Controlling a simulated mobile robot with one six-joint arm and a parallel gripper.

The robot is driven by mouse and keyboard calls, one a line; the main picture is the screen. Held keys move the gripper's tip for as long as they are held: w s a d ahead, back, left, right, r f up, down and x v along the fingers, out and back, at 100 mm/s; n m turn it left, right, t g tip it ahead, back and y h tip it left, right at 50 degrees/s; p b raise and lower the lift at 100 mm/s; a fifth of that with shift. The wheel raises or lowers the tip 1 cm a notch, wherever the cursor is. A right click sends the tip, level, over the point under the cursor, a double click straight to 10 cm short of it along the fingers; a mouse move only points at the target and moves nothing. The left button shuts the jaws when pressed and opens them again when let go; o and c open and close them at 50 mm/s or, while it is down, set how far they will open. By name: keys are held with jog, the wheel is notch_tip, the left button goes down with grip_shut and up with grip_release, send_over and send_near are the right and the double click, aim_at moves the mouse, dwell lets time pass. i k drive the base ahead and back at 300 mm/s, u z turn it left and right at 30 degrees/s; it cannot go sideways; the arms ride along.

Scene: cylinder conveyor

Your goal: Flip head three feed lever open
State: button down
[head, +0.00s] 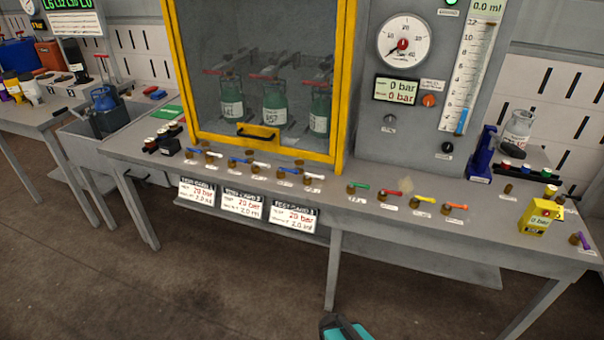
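Three green cylinders stand behind the glass of the yellow-framed cabinet: a left one (231,103), a middle one (274,103) and a right one (320,112). Along the bench front below the frame sit small brass valves with blue and pale levers, in pairs. The rightmost pair has a blue lever (289,170) and a pale lever (314,176). Their labels are too small to read, so I cannot tell which is the head three feed lever, or whether it is open. A teal and dark part of my gripper (345,328) shows at the bottom edge, well below the levers; its fingers are not clear.
Green (361,186), red (393,193), yellow (425,199) and orange (456,206) levers sit further right. Test cards (292,216) hang below the bench edge. Bench legs stand on open floor.

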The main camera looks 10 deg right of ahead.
aim_at(281, 169)
jog(key=k, duration=0.35)
jog(key=u, duration=0.15)
jog(key=i, duration=0.9)
jog(key=z, duration=1.3)
jog(key=k, duration=0.1)
jog(key=u, duration=2.8)
